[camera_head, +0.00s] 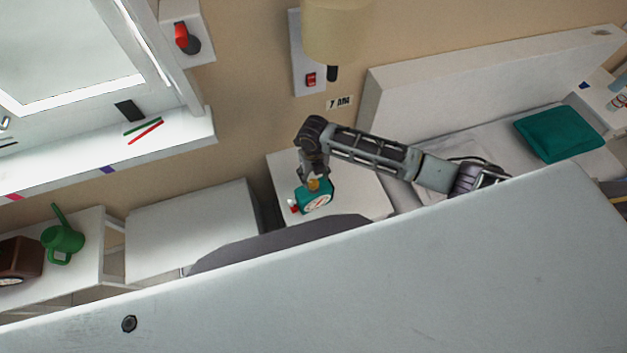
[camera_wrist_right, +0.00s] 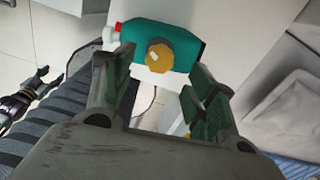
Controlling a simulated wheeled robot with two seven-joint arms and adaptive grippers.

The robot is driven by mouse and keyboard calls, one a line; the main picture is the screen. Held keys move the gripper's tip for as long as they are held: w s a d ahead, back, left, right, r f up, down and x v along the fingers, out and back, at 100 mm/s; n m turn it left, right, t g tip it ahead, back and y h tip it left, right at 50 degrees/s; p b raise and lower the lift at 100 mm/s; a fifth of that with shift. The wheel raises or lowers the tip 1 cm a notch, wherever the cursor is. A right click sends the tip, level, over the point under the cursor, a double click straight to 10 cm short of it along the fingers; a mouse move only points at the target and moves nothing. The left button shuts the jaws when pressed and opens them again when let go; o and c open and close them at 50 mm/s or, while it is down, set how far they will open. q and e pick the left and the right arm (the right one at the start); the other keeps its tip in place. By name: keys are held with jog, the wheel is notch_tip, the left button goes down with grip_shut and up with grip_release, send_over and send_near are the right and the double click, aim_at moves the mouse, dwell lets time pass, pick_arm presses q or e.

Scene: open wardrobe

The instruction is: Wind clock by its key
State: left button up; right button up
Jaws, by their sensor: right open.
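The teal clock (camera_head: 318,196) with a white face stands on the white bedside table, with red and white parts at its left end. In the right wrist view, the clock (camera_wrist_right: 185,42) shows from above, with the yellow key (camera_wrist_right: 158,56) on its near side. My right gripper (camera_head: 314,172) is directly over the clock, pointing down. Its fingers (camera_wrist_right: 160,84) are open, and the key shows ahead of the gap between them; I cannot tell whether they touch it. At the left edge of that view is a dark jointed part, likely my left gripper (camera_wrist_right: 38,84), its jaws unclear.
The white bedside table (camera_head: 285,170) stands beside the bed with a teal pillow (camera_head: 560,133). A lamp (camera_head: 337,30) hangs above. A large pale panel (camera_head: 450,270) fills the foreground. At left are a green watering can (camera_head: 64,238) and a brown clock-like box (camera_head: 18,258).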

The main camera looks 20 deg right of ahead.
aim_at(314, 182)
jog(key=shift+f, duration=2.4)
jog(key=c, duration=1)
jog(key=shift+c, duration=0.2)
jog(key=shift+m+p, duration=0.3)
jog(key=shift+p, duration=0.1)
